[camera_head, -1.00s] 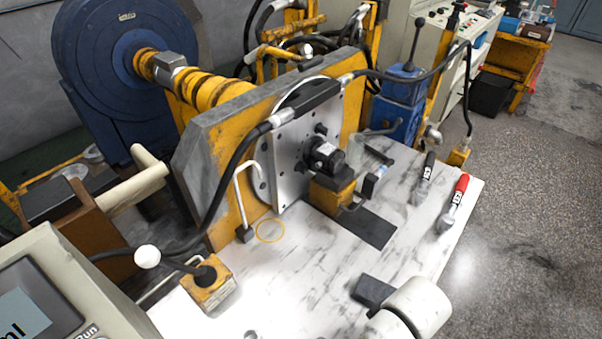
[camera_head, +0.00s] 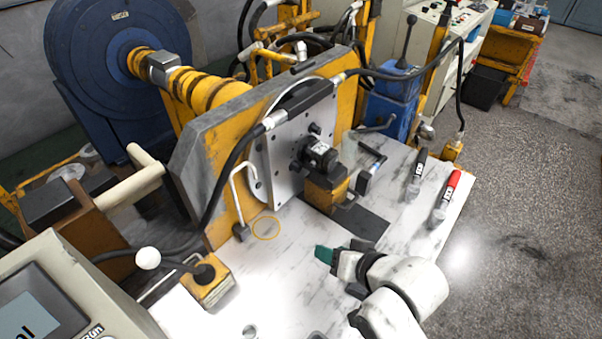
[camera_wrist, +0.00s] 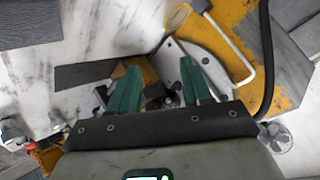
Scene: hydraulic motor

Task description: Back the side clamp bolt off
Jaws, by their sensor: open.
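In the head view, a black hydraulic motor (camera_head: 319,155) sits against a grey plate (camera_head: 285,150) and above a yellow block (camera_head: 326,189). A dark clamp piece with a bar handle (camera_head: 367,174) stands at the block's right side; I cannot tell the bolt itself clearly. My gripper (camera_head: 324,254) is in front of the block, above the table and apart from it. In the wrist view my gripper (camera_wrist: 162,82) has two green fingers spread apart with nothing held. The yellow block (camera_wrist: 149,72) and dark parts show between and beyond them, partly hidden by the fingers.
A bent white rod (camera_head: 238,190) stands left of the plate. A black hose (camera_head: 228,165) hangs across the plate. The table's front middle is mostly clear.

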